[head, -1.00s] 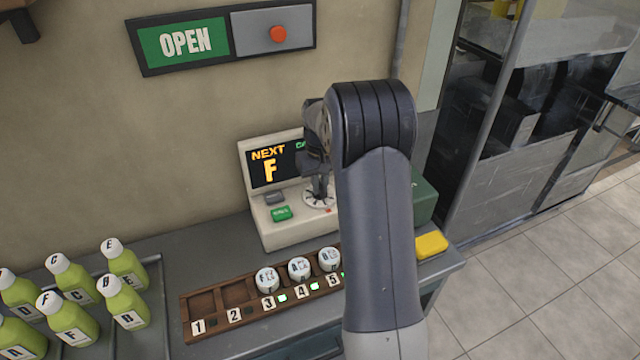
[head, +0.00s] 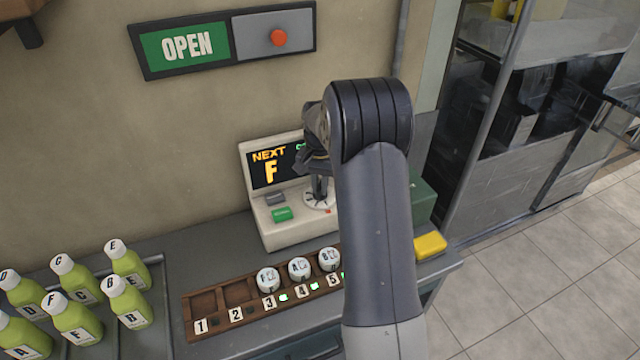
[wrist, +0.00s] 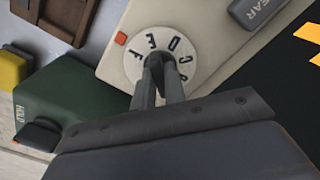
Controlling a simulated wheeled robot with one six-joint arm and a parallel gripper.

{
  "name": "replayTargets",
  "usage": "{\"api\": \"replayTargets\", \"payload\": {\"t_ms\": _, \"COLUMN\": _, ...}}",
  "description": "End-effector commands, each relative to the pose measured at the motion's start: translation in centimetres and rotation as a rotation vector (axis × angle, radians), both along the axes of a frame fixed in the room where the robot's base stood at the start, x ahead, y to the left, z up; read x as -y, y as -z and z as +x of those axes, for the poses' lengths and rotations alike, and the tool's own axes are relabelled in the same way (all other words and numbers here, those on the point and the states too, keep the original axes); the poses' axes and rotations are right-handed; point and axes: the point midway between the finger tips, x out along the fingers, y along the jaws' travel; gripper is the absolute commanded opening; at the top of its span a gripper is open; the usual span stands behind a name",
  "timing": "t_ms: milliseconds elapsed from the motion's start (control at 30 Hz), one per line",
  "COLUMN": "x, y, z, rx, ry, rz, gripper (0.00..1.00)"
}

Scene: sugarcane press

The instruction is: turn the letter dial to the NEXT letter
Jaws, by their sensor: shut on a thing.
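The letter dial (wrist: 163,33) is a white disc with dark letters on the beige console (head: 270,240); it also shows in the head view (head: 314,204). In the wrist view F and E are on the side towards a red mark (wrist: 120,38), with F nearest to it. The console screen (head: 270,168) reads NEXT and a large F. In the head view my arm covers the dial's right side and part of the screen.
A grey button (head: 275,199) and a green button (head: 282,214) sit left of the dial. A numbered wooden rack (head: 237,291) with several lettered white caps stands in front. Green bottles (head: 128,308) are at left. A green box (wrist: 70,100) and a yellow block (head: 431,243) are at right.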

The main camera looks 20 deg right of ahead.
Motion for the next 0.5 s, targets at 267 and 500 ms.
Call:
{"api": "replayTargets", "payload": {"t_ms": 267, "x": 0.02, "y": -0.14, "z": 0.09, "rx": 0.004, "ry": 0.111, "rz": 0.0, "gripper": 0.0}}
{"api": "replayTargets", "payload": {"t_ms": 500, "x": 0.02, "y": -0.13, "z": 0.1, "rx": 0.004, "ry": 0.142, "rz": 0.0, "gripper": 0.0}}
